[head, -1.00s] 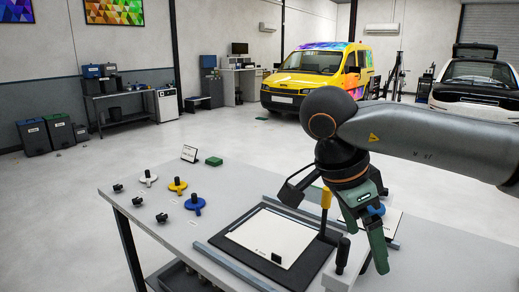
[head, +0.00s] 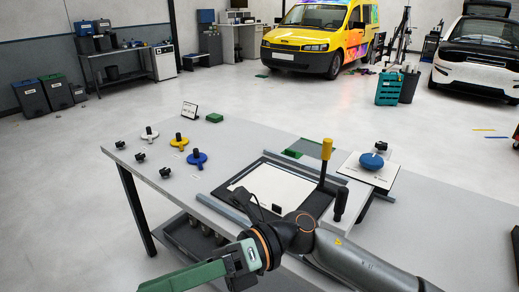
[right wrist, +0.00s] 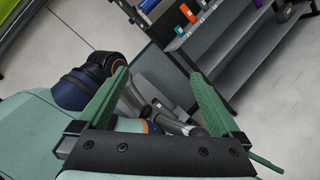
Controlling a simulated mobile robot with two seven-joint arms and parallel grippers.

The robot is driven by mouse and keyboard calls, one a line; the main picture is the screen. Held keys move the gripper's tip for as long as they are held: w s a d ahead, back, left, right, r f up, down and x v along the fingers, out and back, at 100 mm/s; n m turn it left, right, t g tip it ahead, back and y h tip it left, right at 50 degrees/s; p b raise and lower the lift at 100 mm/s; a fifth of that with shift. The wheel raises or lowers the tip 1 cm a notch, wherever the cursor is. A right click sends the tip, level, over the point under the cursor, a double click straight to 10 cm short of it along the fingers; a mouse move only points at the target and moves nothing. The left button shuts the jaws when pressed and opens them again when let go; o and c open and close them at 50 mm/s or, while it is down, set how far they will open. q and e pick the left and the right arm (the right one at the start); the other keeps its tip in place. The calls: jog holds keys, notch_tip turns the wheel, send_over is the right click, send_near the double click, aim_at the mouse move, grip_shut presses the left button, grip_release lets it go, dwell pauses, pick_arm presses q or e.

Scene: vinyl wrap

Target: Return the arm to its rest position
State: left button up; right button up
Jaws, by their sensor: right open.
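My right arm (head: 345,255) comes in from the lower right and bends in front of the table's near edge. Its green gripper (head: 165,283) points to the lower left, low and clear of the tabletop, partly cut off by the frame edge. In the right wrist view the two green fingers of this gripper (right wrist: 160,73) stand apart with nothing held between them. My left gripper is not in view.
The grey table (head: 440,220) bears a black frame with a white sheet (head: 275,185), a yellow-topped post (head: 326,150), a blue knob on a white card (head: 372,161) and several small knobs at left. A shelf unit (right wrist: 215,45) shows in the wrist view.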

jog(key=w+d+f+m+t+y, duration=0.1)
jog(key=w+d+m+t+y, duration=0.1)
jog(key=w+m+t+y, duration=0.45)
jog(key=w+d+m+t+y, duration=0.1)
jog(key=w+d+m+t, duration=0.15)
jog(key=m+t, duration=0.8)
jog(key=w+d+f+m+t+h, duration=0.3)
jog(key=d+f+m+t+h, duration=0.2)
jog(key=f+m+h, duration=0.4)
jog(key=w+d+f+m+t+h, duration=0.4)
jog(key=f+m, duration=0.4)
jog(key=m, duration=0.4)
jog(key=s+d+f+m+g+h, duration=0.3)
jog(key=s+d+f, duration=0.4)
jog(key=f, duration=0.5)
jog(key=s+d+f+m+g+h, duration=0.4)
jog(key=s+d+f+m, duration=0.3)
jog(key=s+f, duration=0.4)
jog(key=shift+d+f+h, duration=0.6)
jog(key=shift+d+h, duration=0.1)
jog(key=shift+h, duration=0.15)
jog(key=shift+c, duration=0.2)
